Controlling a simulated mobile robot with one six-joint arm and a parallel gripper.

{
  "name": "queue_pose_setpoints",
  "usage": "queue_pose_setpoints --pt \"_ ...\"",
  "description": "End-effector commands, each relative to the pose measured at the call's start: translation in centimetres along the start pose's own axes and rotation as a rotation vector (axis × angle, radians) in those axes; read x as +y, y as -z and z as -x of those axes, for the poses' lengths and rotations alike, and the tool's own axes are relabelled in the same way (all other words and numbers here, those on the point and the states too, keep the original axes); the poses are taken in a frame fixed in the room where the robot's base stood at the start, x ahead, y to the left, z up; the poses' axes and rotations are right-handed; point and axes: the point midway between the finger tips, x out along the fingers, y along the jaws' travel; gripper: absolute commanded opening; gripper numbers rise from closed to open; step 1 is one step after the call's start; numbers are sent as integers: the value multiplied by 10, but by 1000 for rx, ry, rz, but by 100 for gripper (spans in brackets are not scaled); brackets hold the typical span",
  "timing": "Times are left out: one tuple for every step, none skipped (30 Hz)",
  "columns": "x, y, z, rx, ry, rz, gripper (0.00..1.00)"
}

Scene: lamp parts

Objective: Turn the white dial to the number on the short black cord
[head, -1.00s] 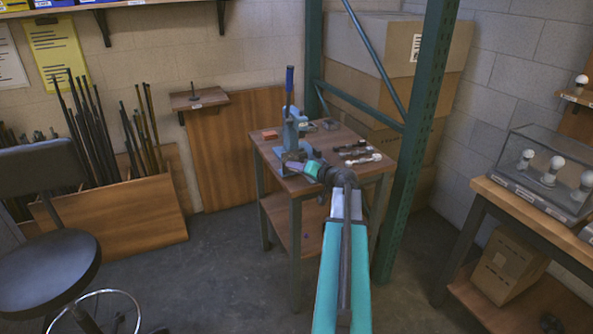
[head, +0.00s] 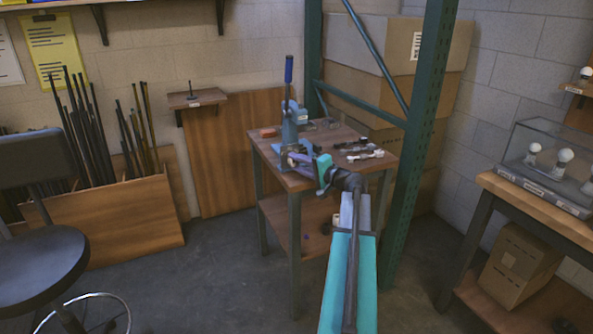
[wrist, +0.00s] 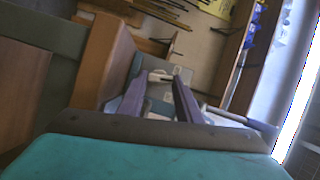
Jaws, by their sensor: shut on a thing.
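A blue press (head: 291,125) with an upright blue lever stands at the left of the small wooden table (head: 262,141). My gripper (head: 289,157) reaches to the press's lower front. In the wrist view its two purple fingers (wrist: 158,78) close on a small pale piece (wrist: 160,77), which looks like the white dial. The dial's numbers are not readable. Dark cords with pale ends (head: 367,154) lie on the right of the tabletop. I cannot tell which is the short black cord, and no number on it is legible.
A green rack post (head: 415,150) stands close to the right of my arm. A black stool (head: 40,262) stands at the left. A bench with a glass case of bulbs (head: 548,165) is at the right.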

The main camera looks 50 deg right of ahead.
Motion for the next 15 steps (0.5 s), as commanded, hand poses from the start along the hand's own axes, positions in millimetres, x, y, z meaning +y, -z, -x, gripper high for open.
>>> queue_pose_setpoints --pt "4 -1 0 -1 13 -30 9" --pt "4 0 0 -1 20 -49 9" --pt "4 0 0 0 30 -71 9" --pt "4 0 0 0 35 -86 9" --pt "4 0 0 0 41 -100 9" --pt "4 0 0 0 48 -116 9" --pt "4 0 0 0 53 -128 9" --pt "4 0 0 0 57 -137 9" --pt "4 0 0 0 61 -147 9" --pt "4 0 0 0 63 -154 9" --pt "3 0 0 0 66 -161 9" --pt "3 0 0 1 68 -167 9" --pt "3 0 0 1 70 -171 9" --pt "3 0 0 1 71 -174 9" --pt "3 0 0 1 72 -177 9"
